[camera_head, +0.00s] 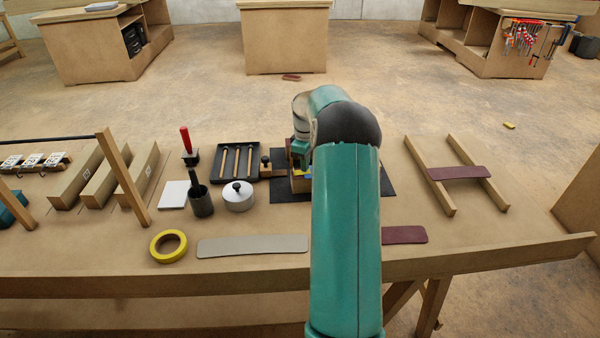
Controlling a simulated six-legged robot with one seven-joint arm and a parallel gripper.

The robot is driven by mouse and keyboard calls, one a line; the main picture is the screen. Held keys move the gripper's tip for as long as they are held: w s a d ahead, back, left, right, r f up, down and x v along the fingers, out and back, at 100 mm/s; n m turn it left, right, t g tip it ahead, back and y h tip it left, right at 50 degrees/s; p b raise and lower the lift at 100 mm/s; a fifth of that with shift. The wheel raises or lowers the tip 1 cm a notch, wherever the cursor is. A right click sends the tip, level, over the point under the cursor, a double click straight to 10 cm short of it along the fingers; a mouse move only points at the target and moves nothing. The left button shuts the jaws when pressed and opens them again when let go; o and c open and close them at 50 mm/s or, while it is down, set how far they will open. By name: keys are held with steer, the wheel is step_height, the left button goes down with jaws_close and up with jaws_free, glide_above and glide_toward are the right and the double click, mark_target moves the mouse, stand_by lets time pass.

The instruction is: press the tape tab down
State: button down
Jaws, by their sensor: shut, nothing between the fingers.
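My teal arm rises through the middle of the view and bends down over a dark mat (284,194) on the bench. My gripper (302,166) is small and partly covered by my arm. It is shut, at a small wooden form (300,185) on the mat. A bit of yellow shows beside the gripper at the form. It may be the tape tab, but it is too small to tell whether it lies flat or is touched. A yellow tape roll (158,254) lies near the bench's front edge.
Left of the mat are a black tray (217,177) with tools, a lidded metal pot (238,202), a dark cup (201,205) and a white block (174,194). A grey strip (252,246) lies in front. A wooden rack (432,180) with a maroon strip (458,173) stands at right.

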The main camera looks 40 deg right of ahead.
steer(key=shift+r, duration=3.15)
steer(key=s+a+r+t, duration=0.1)
steer(key=a+r, duration=0.4)
steer(key=a, duration=0.4)
steer(key=s+a+r+m+h, duration=0.1)
steer(key=s+a+r, duration=0.1)
steer(key=a+r, duration=0.5)
steer(key=s+a+r+t, duration=0.1)
steer(key=a+r, duration=0.2)
steer(key=a, duration=0.7)
steer(key=s+a+f+m+t+y, duration=0.1)
steer(key=s+a+m+t, duration=0.2)
steer(key=s+a, duration=1.4)
steer(key=shift+s+a+f+t, duration=0.3)
steer(key=shift+s+a, duration=0.1)
steer(key=shift+s, duration=0.75)
